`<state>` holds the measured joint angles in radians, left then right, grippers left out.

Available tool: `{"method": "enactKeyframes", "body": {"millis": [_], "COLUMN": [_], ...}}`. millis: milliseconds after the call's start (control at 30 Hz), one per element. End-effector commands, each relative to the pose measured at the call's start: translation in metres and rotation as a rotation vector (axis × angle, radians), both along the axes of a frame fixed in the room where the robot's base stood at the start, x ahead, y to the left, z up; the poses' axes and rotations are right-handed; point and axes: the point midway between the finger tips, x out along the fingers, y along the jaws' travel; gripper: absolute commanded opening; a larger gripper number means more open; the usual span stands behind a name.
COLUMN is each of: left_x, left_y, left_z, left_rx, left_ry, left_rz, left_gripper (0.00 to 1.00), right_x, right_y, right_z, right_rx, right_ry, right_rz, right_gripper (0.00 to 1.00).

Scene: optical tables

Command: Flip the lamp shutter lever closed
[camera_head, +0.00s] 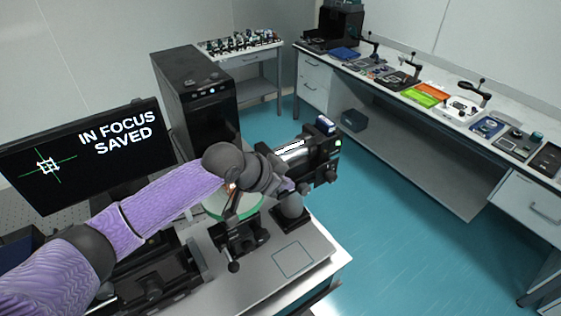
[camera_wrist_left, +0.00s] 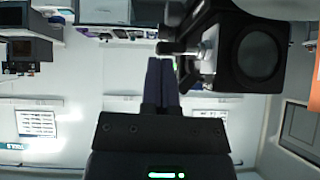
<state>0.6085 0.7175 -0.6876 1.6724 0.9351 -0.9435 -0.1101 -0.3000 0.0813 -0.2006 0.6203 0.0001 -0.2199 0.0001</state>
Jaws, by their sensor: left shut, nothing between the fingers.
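My left gripper (camera_head: 287,185) reaches in beside the lamp. Its fingers (camera_wrist_left: 160,66) are shut and empty, tips close to the lever-like part; I cannot tell if they touch. In the head view the lever is not distinct. My right gripper is not in view.
A monitor (camera_head: 85,155) reads "IN FOCUS SAVED". A black computer tower (camera_head: 200,95) stands behind my arm. A dark clamp-like stand (camera_head: 238,240) is on the near table (camera_head: 255,290) below my wrist. A long side bench (camera_head: 400,95) holds several devices. The blue floor between is clear.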

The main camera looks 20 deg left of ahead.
Motion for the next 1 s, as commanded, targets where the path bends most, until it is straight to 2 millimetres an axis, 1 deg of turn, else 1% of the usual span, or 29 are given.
{"method": "enactKeyframes", "body": {"millis": [33,167,400,800,1000], "left_x": [0.0,0.001,0.002,0.011,0.011], "left_y": [0.0,0.001,0.002,0.013,0.014], "left_z": [0.002,-0.004,-0.007,-0.001,-0.002], "left_rx": [0.031,0.121,0.13,0.129,0.129], "left_ry": [-0.024,-0.095,-0.102,-0.102,-0.101], "left_rz": [-0.002,-0.001,0.001,0.001,0.001], "left_gripper": [0.0,0.0,0.0,0.0,0.0], "right_x": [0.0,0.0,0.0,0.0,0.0], "right_y": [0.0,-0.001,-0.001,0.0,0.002], "right_z": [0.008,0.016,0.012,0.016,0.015], "right_rx": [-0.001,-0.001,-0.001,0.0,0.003], "right_ry": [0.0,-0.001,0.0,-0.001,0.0], "right_rz": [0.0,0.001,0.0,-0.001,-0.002], "right_gripper": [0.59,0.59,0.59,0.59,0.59]}}
